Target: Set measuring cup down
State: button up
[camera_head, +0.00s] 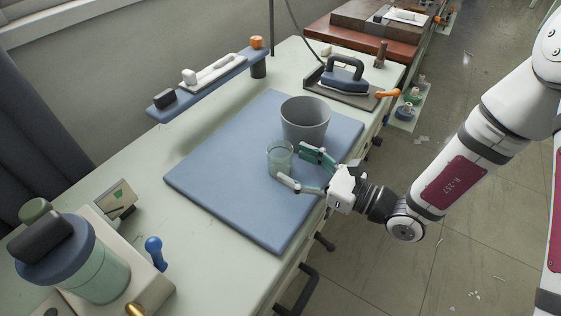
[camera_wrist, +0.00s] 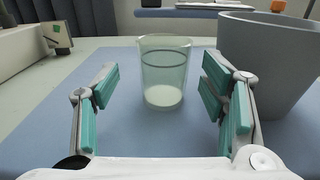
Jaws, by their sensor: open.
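The measuring cup (camera_head: 280,158) is a clear greenish glass beaker. It stands upright on the blue mat (camera_head: 215,185). In the wrist view the cup (camera_wrist: 163,72) is straight ahead, between and just beyond the fingers. My gripper (camera_head: 298,168) is open, with one finger on each side of the cup's line. In the wrist view my gripper (camera_wrist: 160,95) shows clear gaps between its teal finger pads and the glass. The cup looks empty, and nothing is held.
A grey bucket (camera_head: 305,120) stands close behind the cup, and in the wrist view the bucket (camera_wrist: 268,60) is just beyond the right finger. An iron (camera_head: 343,76) sits at the back right. A lidded jar (camera_head: 88,262) is at front left. The mat's front left is clear.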

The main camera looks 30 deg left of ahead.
aim_at(280, 154)
jog(key=a, duration=0.3)
jog(key=w+a, duration=0.1)
jog(key=a, duration=0.1)
jog(key=shift+r, duration=0.15)
jog(key=c, duration=1.4)
jog(key=shift+r, duration=0.1)
